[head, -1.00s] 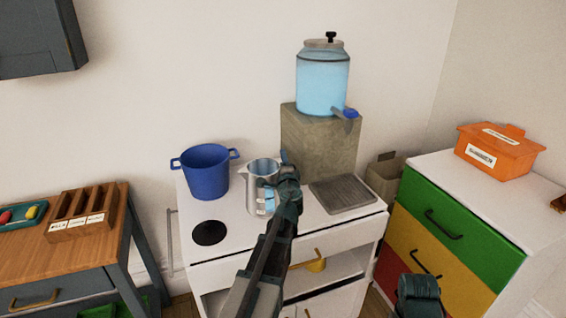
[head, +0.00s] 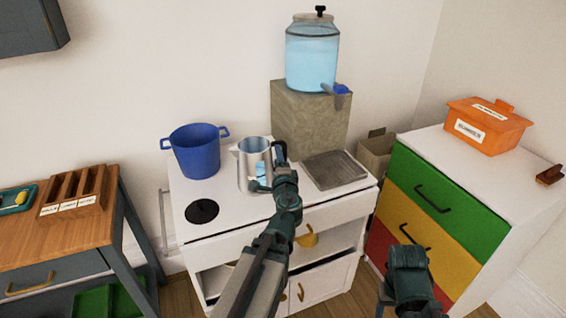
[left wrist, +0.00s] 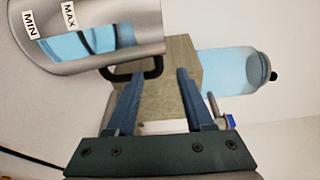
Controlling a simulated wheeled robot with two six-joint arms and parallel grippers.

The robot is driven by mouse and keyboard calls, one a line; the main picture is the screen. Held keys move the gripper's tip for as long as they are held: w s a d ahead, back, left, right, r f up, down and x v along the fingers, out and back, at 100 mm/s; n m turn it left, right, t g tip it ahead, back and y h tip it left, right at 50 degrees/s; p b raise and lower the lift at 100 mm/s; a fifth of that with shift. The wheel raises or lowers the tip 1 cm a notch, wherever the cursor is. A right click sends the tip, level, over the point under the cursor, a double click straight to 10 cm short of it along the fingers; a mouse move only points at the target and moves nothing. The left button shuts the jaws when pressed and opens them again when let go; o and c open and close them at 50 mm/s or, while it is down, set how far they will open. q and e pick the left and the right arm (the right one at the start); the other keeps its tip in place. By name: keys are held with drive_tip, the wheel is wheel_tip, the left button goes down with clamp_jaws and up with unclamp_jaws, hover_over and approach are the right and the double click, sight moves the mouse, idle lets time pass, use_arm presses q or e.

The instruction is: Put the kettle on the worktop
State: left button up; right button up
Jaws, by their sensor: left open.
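The silver kettle (head: 249,178) stands upright on the white worktop (head: 235,208), between the blue pot and the metal drip grille. Its black handle (head: 281,151) points right, and its window shows blue water. In the left wrist view the kettle (left wrist: 100,52) fills the upper left, with MIN and MAX labels, and its handle (left wrist: 158,68) shows by the fingertips. My left gripper (head: 280,163) is at the handle side of the kettle; its fingers (left wrist: 158,75) are apart. Whether they touch the handle is unclear. My right arm shows at lower right, its fingers not visible.
A blue pot (head: 196,154) and a black burner disc (head: 202,211) are left of the kettle. A grey block (head: 308,122) with a water dispenser (head: 312,60) stands behind. The grille (head: 333,170) is to the right. Bare worktop lies in front of the kettle.

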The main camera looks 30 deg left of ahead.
use_arm(q)
drive_tip(key=s+d+f+n+g+h, duration=0.2)
drive_tip(key=s+d+f+n+g, duration=0.15)
drive_tip(key=d+f, duration=0.3)
drive_tip(key=s+d+f+n+g+h, duration=0.1)
drive_tip(key=s+d+f+n+g, duration=0.25)
drive_tip(key=d+f, duration=0.3)
drive_tip(key=s+d+f+g+h, duration=0.3)
drive_tip(key=s+d+f+g, duration=0.1)
drive_tip(key=s+d, duration=0.3)
drive_tip(key=s+d+f+g+h, duration=0.3)
drive_tip(key=s+d, duration=0.4)
drive_tip(key=d, duration=0.3)
drive_tip(key=shift+d+f+n+g, duration=0.15)
drive_tip(key=shift+f+n+g, duration=0.25)
drive_tip(key=shift+f, duration=0.25)
drive_tip(key=shift+w, duration=0.1)
wheel_tip(320, 180, up, 16)
drive_tip(key=p, duration=1.6)
